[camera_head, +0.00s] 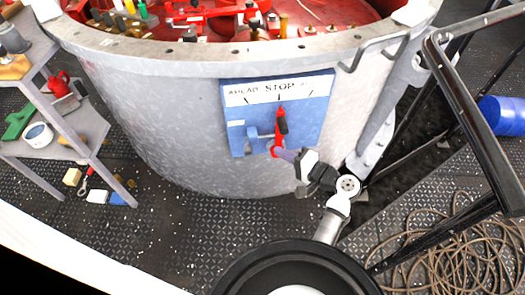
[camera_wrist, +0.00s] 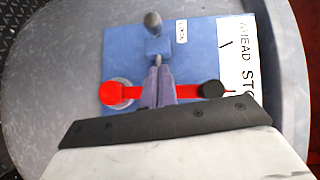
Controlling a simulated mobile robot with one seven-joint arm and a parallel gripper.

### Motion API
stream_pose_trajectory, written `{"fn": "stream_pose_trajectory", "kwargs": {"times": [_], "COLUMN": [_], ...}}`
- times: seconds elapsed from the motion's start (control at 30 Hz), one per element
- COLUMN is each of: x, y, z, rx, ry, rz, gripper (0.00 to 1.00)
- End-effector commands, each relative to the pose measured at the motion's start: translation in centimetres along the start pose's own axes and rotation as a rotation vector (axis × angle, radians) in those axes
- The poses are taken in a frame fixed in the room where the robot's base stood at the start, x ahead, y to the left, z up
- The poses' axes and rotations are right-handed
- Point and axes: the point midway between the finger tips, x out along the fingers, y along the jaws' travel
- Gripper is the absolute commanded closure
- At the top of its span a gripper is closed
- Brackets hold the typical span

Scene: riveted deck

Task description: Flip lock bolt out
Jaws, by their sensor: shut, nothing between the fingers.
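The lock bolt is a grey rod with a rounded knob (camera_wrist: 152,20), set through a blue block (camera_wrist: 158,47) beside a small LOCK label (camera_wrist: 181,31). In the head view its block (camera_head: 252,133) is left of the red lever (camera_head: 281,125). The lever (camera_wrist: 132,93) has a black grip (camera_wrist: 212,89) towards STOP. My gripper (camera_wrist: 157,72) is shut and empty, its fingers in front of the lever and close to the bolt rod's near end. I cannot tell whether they touch. The fingers hide where rod and lever meet. My gripper (camera_head: 280,153) shows at the panel's lower edge in the head view.
The blue panel (camera_head: 230,99) with the AHEAD and STOP label (camera_head: 262,91) is fixed to a curved grey drum (camera_head: 160,115). A shelf (camera_head: 92,127) with tools is at left. A black railing (camera_head: 470,105) and coiled rope (camera_head: 455,255) are at right.

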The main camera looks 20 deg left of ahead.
Motion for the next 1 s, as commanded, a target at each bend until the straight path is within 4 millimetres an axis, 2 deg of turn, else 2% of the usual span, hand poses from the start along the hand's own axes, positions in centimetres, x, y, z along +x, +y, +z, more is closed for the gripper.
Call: {"fn": "stream_pose_trajectory", "kwargs": {"times": [0.03,0.13,0.3,0.5,0.87,1.0], "x": [1.2,3.2,4.7,5.5,5.7,7.2], "y": [-0.1,-0.1,-0.1,0.0,-0.1,-0.5], "z": [0.1,0.1,2.0,2.8,3.0,4.7], "rx": [-0.001,-0.001,0.001,0.000,0.000,0.002], "ry": [-0.005,-0.005,-0.003,0.000,-0.001,-0.006], "rz": [-0.001,-0.001,0.001,0.000,0.000,0.001], "gripper": [1.00,1.00,1.00,1.00,1.00,1.00]}}
